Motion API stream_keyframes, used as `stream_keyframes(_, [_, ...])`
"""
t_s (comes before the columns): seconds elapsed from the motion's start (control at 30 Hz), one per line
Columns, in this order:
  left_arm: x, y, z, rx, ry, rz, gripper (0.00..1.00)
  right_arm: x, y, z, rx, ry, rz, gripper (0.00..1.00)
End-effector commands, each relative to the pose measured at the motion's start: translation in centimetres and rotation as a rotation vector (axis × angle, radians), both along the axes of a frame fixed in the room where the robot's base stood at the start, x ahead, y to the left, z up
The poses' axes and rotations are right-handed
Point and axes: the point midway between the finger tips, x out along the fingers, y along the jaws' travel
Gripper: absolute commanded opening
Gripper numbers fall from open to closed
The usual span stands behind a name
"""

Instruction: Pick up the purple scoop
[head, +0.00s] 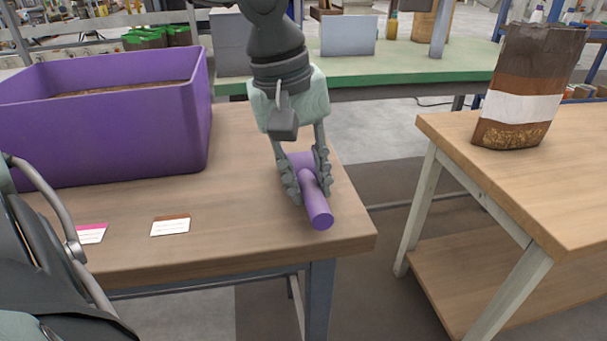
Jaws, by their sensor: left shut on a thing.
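The purple scoop (318,206) is at the right end of the near wooden table, its round handle pointing toward me and slightly right. My left gripper (306,180) reaches down over it with a finger on each side and is shut on it. The fingers hide part of the scoop's head. I cannot tell whether the scoop rests on the tabletop or is just above it. My right gripper is not in view.
A large purple bin (110,135) with brown contents stands left on the wooden table (240,220). Two labels (170,226) lie in front. A brown-and-white bag (524,108) stands on a separate table (570,165) to the right, across a gap. A green bench is behind.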

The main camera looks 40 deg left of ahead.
Motion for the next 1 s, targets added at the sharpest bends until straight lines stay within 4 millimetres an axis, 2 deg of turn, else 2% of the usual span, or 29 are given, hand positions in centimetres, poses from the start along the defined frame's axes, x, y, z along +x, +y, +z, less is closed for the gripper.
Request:
stream_keyframes(0.47, [0.1,0.0,0.4,-0.001,-0.002,0.0,0.0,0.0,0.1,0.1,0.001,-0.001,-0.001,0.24])
stream_keyframes(0.57, [0.1,0.0,1.2,-0.001,-0.003,0.0,0.0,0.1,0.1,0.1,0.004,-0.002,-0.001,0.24])
stream_keyframes(0.77, [0.1,0.0,4.3,-0.001,-0.006,0.002,0.0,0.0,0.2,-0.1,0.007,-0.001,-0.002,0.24])
stream_keyframes(1.0, [-1.6,4.7,7.3,-0.009,-0.011,0.001,0.0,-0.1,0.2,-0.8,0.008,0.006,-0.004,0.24])
